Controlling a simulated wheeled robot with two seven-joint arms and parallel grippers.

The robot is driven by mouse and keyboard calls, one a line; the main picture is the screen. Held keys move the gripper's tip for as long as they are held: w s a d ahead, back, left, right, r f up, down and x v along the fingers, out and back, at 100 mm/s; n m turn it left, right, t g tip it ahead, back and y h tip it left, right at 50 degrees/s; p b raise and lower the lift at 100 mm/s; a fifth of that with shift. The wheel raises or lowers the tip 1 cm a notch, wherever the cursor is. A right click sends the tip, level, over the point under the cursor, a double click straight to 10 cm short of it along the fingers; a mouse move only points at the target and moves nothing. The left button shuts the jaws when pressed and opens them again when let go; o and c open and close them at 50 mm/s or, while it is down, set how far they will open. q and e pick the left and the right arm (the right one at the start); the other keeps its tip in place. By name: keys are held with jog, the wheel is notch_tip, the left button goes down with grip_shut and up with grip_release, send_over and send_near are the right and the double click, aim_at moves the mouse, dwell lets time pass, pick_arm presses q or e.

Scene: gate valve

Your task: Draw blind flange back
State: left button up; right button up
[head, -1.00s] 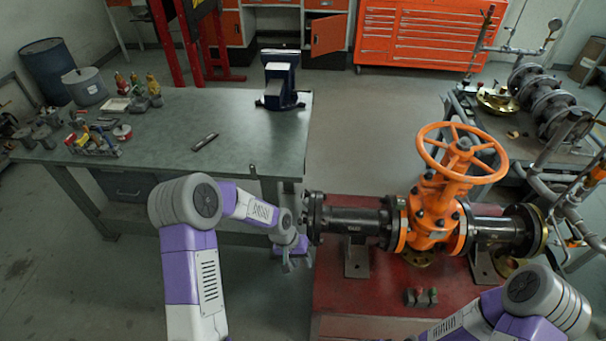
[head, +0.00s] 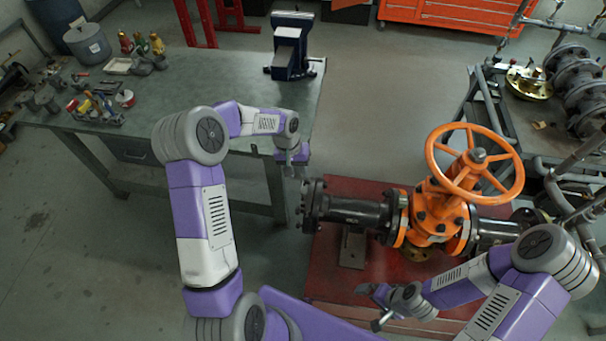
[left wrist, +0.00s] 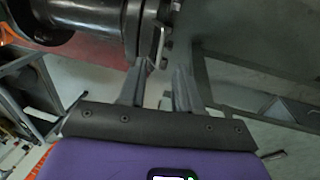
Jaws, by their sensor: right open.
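The dark blind flange (head: 308,204) stands upright on the left end of the black pipe of the orange gate valve (head: 436,212). My left gripper (head: 294,170) is just above and left of the flange in the head view. In the left wrist view my left gripper (left wrist: 162,78) has its fingers apart, near the handle; contact cannot be told. My right gripper (head: 370,307) is open and empty in front of the valve, over the red stand.
The red stand (head: 335,270) carries the valve. A green-grey workbench (head: 200,100) with a blue vise (head: 290,50) is at the left. A dark side table (head: 490,110) with flanged parts stands at the right. Floor shows between bench and stand.

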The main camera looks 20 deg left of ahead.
pick_arm(q)
jog(key=f, duration=0.2)
jog(key=d+f, duration=0.1)
jog(key=f, duration=0.1)
jog(key=shift+f, duration=0.4)
jog(key=shift+w, duration=0.1)
grip_shut()
jog(key=shift+a, duration=0.15)
dwell(0.9)
